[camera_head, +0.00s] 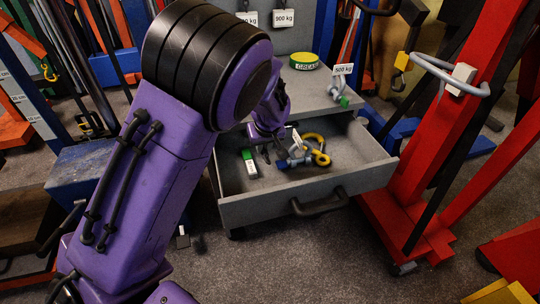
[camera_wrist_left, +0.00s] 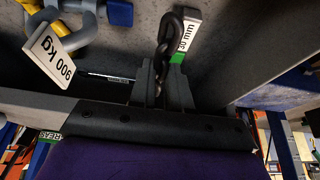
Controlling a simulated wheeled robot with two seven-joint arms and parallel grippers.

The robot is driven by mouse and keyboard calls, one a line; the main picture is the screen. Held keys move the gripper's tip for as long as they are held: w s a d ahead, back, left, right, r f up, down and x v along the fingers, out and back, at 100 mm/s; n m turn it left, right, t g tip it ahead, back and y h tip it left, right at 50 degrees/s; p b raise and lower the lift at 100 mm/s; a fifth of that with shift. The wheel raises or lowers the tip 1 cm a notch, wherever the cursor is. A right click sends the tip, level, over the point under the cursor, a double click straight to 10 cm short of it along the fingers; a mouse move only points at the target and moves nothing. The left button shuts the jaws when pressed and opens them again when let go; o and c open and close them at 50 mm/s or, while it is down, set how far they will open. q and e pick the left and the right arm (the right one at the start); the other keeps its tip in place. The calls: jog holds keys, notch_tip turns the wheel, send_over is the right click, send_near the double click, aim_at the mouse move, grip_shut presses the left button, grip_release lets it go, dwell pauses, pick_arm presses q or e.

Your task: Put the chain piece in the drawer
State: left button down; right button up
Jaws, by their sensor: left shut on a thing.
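The dark chain piece shows in the left wrist view (camera_wrist_left: 163,42), its links running away from between the fingers of my left gripper (camera_wrist_left: 162,78). My left gripper is shut on the chain piece. In the head view my left gripper (camera_head: 265,153) reaches down inside the open grey drawer (camera_head: 265,205), mostly hidden behind my purple arm. The chain is hard to make out there. Whether the chain touches the drawer floor I cannot tell. My right gripper is not in view.
Inside the drawer lie a green and white label (camera_head: 249,161) and, to the right, a yellow hook (camera_head: 319,150) with grey and blue shackle parts. The cabinet top (camera_head: 310,95) holds a grease tin (camera_head: 304,61). A red jack (camera_head: 440,130) stands close on the right.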

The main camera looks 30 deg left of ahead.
pick_arm(q)
jog(key=w+a+f, duration=0.1)
jog(key=w+f, duration=0.1)
jog(key=w+a+f, duration=0.1)
jog(key=f, duration=0.1)
jog(key=w+a+f, duration=0.1)
jog(key=w+f, duration=0.1)
jog(key=shift+w+a+f, duration=0.15)
jog(key=shift+w+f, duration=0.15)
jog(key=shift+f, duration=0.1)
notch_tip(320, 180, down, 3)
jog(key=shift+r, duration=0.1)
jog(key=c, duration=1.1)
grip_release()
jog(key=shift+f, duration=0.2)
jog(key=shift+r, duration=0.1)
jog(key=shift+r, duration=0.35)
jog(key=v, duration=1.1)
jog(key=shift+s+r+p, duration=0.1)
jog(key=shift+r+p, duration=0.15)
jog(key=shift+p, duration=0.05)
